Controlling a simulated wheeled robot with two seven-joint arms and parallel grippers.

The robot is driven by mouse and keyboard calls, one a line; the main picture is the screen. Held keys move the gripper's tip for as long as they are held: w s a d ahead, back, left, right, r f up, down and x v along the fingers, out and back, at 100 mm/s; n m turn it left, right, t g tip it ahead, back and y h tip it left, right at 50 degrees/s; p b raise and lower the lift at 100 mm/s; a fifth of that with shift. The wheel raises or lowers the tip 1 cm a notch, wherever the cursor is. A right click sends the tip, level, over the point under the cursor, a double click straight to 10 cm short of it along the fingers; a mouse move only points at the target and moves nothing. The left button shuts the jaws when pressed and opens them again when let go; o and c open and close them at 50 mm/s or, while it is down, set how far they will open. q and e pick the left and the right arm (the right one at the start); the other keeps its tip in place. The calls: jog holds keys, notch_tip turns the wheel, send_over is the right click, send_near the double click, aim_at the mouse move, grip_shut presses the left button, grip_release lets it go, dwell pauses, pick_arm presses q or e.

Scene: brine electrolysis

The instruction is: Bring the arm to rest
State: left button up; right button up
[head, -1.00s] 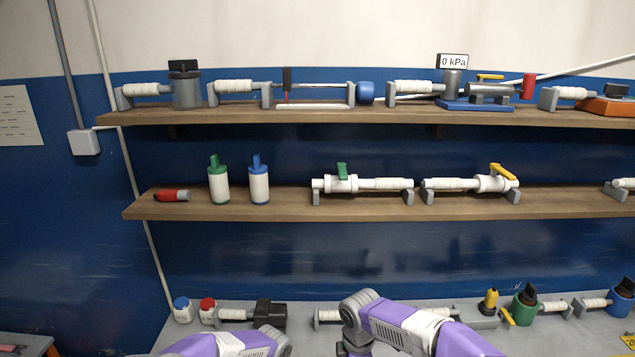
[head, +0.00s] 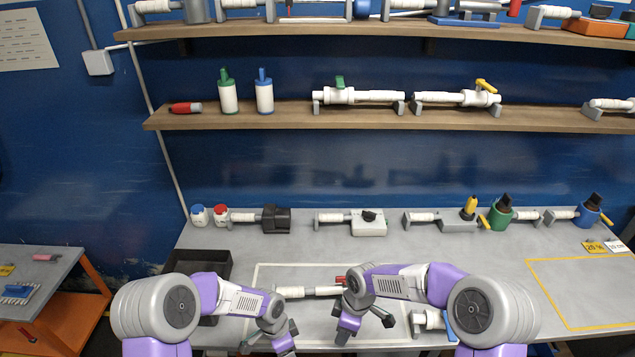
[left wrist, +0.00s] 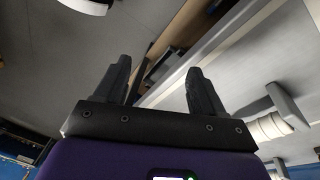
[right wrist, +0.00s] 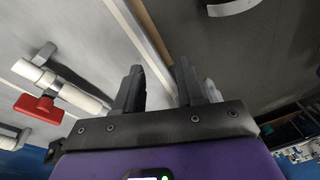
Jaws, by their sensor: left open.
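My left gripper (head: 272,338) is low over the front of the grey bench, partly cut off by the bottom edge in the head view. In the left wrist view its two dark fingers (left wrist: 158,88) stand apart with nothing held between them. My right gripper (head: 366,322) is to the right of it, also over the front of the bench. Its fingers (right wrist: 160,88) are apart and empty in the right wrist view. Both arms are bent at the elbow.
A white pipe piece (head: 310,291) lies near the grippers; a red-handled valve (right wrist: 40,108) shows in the right wrist view. A black tray (head: 225,262) is left. Fittings line the bench back and shelf (head: 270,117). The yellow-outlined area (head: 585,285) is clear.

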pick_arm(q)
jog(key=s+f+n+h+b, duration=0.1)
jog(key=s+f+n, duration=0.4)
jog(key=s+n, duration=0.3)
jog(key=s+a+f+n+t+h+b, duration=0.1)
jog(key=s+f+n, duration=0.5)
jog(key=s, duration=0.4)
jog(key=shift+a+f+n, duration=0.25)
jog(key=shift+a+n, duration=0.05)
jog(key=shift+n, duration=0.6)
pick_arm(e)
jog(key=s+d+f+m+t+y, duration=0.1)
jog(key=s+d+f+m+y, duration=0.1)
jog(key=s+f+m, duration=1.5)
jog(key=s+d, duration=0.1)
jog(key=s, duration=0.2)
jog(key=shift+s+f+m, duration=0.25)
jog(key=shift+f+m, duration=0.05)
jog(key=shift+f, duration=0.05)
